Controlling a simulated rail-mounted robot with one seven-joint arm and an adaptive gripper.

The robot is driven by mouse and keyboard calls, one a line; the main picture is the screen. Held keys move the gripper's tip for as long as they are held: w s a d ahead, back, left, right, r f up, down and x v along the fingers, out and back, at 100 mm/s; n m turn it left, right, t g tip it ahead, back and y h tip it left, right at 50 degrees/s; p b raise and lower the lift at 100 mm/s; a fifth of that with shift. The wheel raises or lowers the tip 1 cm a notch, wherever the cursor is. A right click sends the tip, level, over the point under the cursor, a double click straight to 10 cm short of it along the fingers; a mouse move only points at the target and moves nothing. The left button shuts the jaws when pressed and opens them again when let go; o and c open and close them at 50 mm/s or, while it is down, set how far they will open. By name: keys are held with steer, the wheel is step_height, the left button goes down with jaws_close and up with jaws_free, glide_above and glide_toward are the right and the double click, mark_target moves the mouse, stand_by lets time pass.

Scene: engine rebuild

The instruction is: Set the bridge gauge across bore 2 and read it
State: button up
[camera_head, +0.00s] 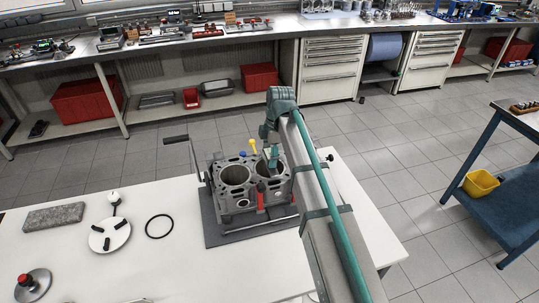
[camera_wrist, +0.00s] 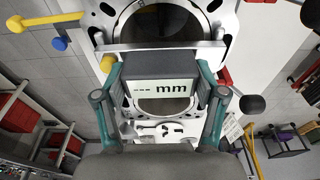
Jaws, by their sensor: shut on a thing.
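The engine block (camera_head: 243,203) stands on a dark mat on the white table, with two open bores side by side in the head view. My gripper (camera_head: 272,160) is over the right-hand bore (camera_head: 262,171). In the wrist view my gripper (camera_wrist: 160,88) is shut on the bridge gauge (camera_wrist: 153,65), a dark box with a pale display reading "--- mm". A flat bar crosses behind the box. One bore (camera_wrist: 168,106) lies below the gauge, partly hidden by it, and the other bore (camera_wrist: 165,18) shows beyond the bar. I cannot tell whether the gauge touches the block.
A crank handle (camera_head: 178,139) rises at the block's left. Yellow (camera_head: 252,145) and blue-tipped parts stand behind it. A round white plate (camera_head: 109,235), a black ring (camera_head: 159,226) and a grey slab (camera_head: 54,216) lie on the table's left. The table's front middle is clear.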

steer(key=o, duration=1.7)
steer(key=shift+o, duration=0.2)
step_height(320, 180, up, 12)
steer(key=d, duration=0.1)
steer(key=shift+w+d, duration=0.25)
steer(key=shift+d, duration=0.1)
steer(key=shift+f, duration=0.1)
steer(key=f, duration=0.4)
steer(key=a+f, duration=0.1)
steer(key=f, duration=0.7)
steer(key=shift+s+a, duration=0.3)
steer(key=shift+a, duration=0.05)
steer(key=shift+r, duration=0.25)
steer(key=shift+r, duration=0.1)
